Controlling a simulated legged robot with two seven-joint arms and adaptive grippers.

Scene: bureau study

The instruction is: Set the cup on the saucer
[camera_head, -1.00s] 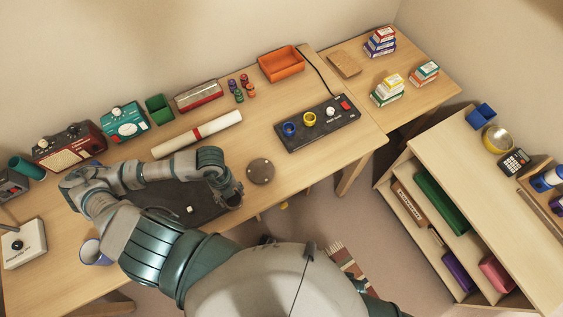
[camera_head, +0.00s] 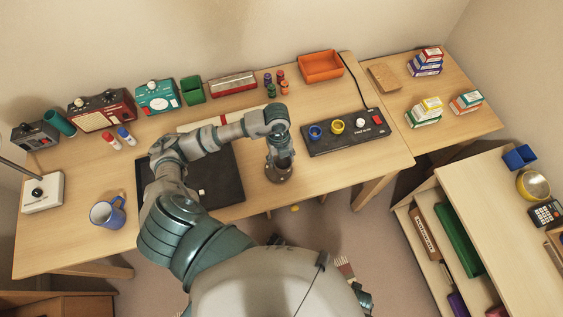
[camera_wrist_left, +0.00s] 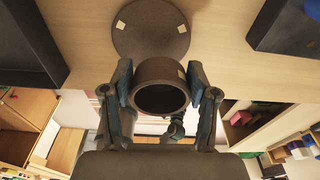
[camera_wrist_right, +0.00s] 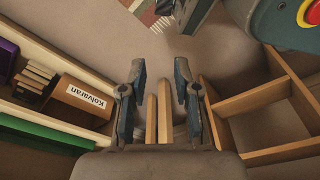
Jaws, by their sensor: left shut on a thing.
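The cup (camera_wrist_left: 143,72) is dark brown and round, with a small pale square on its side. My left gripper (camera_wrist_left: 161,84) is shut on it, one finger on each side. The saucer (camera_wrist_left: 150,35) is a dark flat disc with pale squares, lying on the desk and partly behind the cup in the left wrist view. In the head view my left gripper (camera_head: 281,158) is over the saucer and hides most of it. I cannot tell whether cup and saucer touch. My right gripper (camera_wrist_right: 159,88) is open and empty, away from the desk.
A dark mat (camera_head: 225,178) with a small white cube lies left of my left gripper. A switch panel (camera_head: 345,133) with blue and yellow rings is to its right. A blue mug (camera_head: 108,213) stands at the left. Shelves (camera_head: 490,215) are at the right.

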